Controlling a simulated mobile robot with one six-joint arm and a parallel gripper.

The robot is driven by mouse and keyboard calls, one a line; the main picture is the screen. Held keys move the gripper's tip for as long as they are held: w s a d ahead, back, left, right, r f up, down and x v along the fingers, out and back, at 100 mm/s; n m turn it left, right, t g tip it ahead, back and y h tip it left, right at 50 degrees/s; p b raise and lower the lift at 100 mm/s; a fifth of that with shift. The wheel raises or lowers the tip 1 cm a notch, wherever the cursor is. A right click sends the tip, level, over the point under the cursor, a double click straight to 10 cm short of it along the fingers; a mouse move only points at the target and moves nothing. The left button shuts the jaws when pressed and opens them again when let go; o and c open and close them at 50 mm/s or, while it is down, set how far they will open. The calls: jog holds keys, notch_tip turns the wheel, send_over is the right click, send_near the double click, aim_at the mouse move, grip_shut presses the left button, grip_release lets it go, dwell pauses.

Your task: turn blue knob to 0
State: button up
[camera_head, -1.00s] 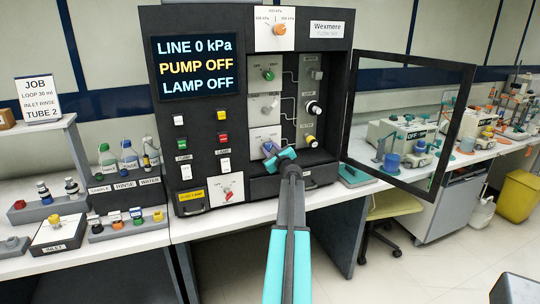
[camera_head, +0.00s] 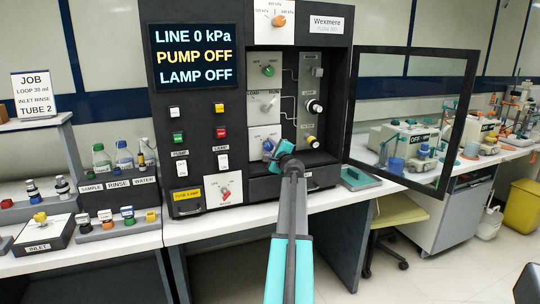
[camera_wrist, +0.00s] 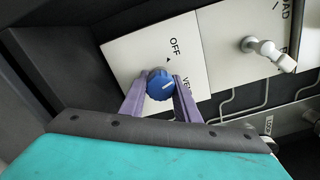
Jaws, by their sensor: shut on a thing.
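The blue knob (camera_wrist: 160,84) sits on a white plate with an "OFF" mark and a partly hidden mark beginning "VE". Its white pointer line points right and slightly up in the wrist view, toward the "VE" side, not at "OFF". My gripper (camera_wrist: 160,97) has its two purple fingers on either side of the knob, shut on it. In the head view the knob (camera_head: 267,144) shows at the lower left of the open panel bay, partly hidden by my gripper (camera_head: 272,152).
A white lever (camera_wrist: 264,48) stands beside the knob plate. Other knobs, such as a green one (camera_head: 268,70), are above and to the right in the bay. The glass door (camera_head: 415,110) stands open at right.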

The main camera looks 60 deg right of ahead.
jog(key=n+b, duration=0.1)
jog(key=b, duration=0.1)
jog(key=n+b, duration=0.1)
jog(key=shift+s+d+f+n+b, duration=0.1)
jog(key=shift+s+f+n+b, duration=0.05)
jog(key=shift+f+n+b, duration=0.2)
jog(key=n+b, duration=0.2)
jog(key=b, duration=0.1)
jog(key=shift+r+n, duration=0.2)
jog(key=shift+n, duration=0.05)
jog(key=o, duration=1)
jog(key=shift+r, duration=0.15)
jog(key=shift+o, duration=0.2)
